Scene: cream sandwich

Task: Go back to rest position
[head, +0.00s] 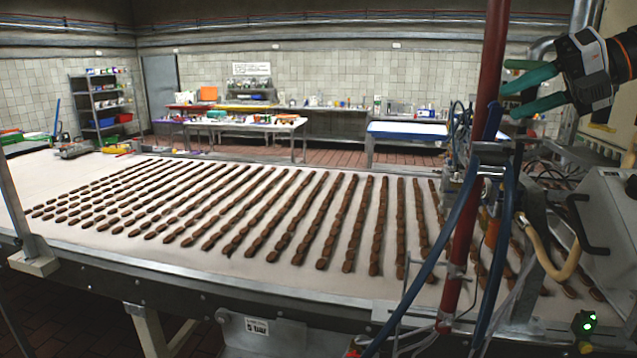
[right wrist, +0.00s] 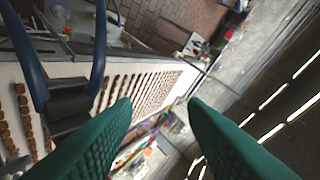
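My right gripper (head: 528,88) is raised at the upper right of the head view, beside the red vertical pipe. Its two green fingers point left and are apart, with nothing seen between them. In the right wrist view the green fingers (right wrist: 160,112) are spread, with only the distant room showing in the gap. My left gripper is not in the head view.
A long white conveyor (head: 110,172) carries many rows of brown biscuits (head: 300,220). A red pipe (head: 478,150) and blue hoses (head: 440,250) stand close to my right gripper. A grey machine box (head: 610,215) is at the right. Tables (head: 245,125) stand farther back.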

